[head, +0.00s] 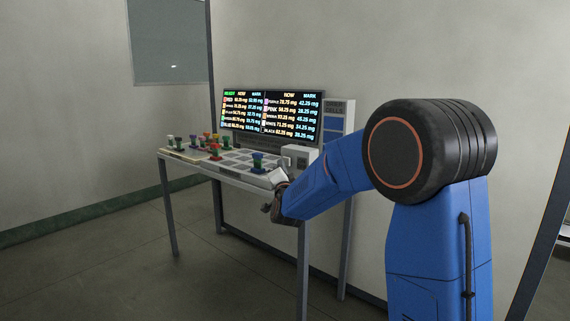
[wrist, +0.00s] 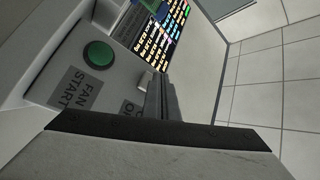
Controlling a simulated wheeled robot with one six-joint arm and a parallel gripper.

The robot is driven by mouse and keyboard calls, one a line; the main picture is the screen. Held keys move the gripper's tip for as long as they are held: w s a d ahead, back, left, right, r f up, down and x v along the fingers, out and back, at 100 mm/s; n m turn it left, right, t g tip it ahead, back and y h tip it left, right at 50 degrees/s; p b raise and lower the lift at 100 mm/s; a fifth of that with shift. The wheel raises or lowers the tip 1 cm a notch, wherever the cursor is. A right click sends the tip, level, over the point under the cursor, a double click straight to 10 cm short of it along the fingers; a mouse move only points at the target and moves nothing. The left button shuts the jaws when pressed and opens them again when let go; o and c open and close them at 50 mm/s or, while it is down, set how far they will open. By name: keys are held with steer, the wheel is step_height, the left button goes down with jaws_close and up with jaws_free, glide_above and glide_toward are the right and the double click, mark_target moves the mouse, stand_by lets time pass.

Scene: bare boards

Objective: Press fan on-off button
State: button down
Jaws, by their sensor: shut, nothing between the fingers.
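A round green button (wrist: 98,54) sits on a light grey panel in the wrist view. No button shows at that second label; the area is hidden behind my fingers. My gripper (wrist: 158,92) is shut and empty, its dark fingers pointing at the panel near the second label. I cannot tell whether the tips touch it. In the head view my gripper (head: 272,207) is at the table's near right corner.
A table (head: 235,182) bears several coloured-topped pieces (head: 205,143) and pale square tiles. A white box (head: 300,154) stands at its right end. A screen (head: 272,116) with readings in mg stands behind. Open floor (head: 110,255) lies left of the table.

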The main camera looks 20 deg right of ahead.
steer(key=shift+s+a, duration=0.75)
steer(key=shift+a, duration=0.35)
steer(key=shift+s+a, duration=0.75)
steer(key=shift+a, duration=0.3)
steer(key=s+d+f+n+g+y, duration=0.1)
steer(key=s+d+f+n+g, duration=0.2)
steer(key=s, duration=1.5)
steer(key=s+d+f+n+g+y, duration=0.1)
steer(key=s+f+n+g, duration=0.5)
steer(key=s, duration=1.2)
steer(key=s+d+f+n+g+y, duration=0.1)
steer(key=s+d+f+n+g, duration=0.3)
steer(key=s, duration=1.4)
step_height(320, 180, down, 4)
steer(key=shift+d+f+n+g+y, duration=0.2)
steer(key=shift+d+n+g+y, duration=0.15)
steer(key=shift+g, duration=0.85)
steer(key=shift+w, duration=0.1)
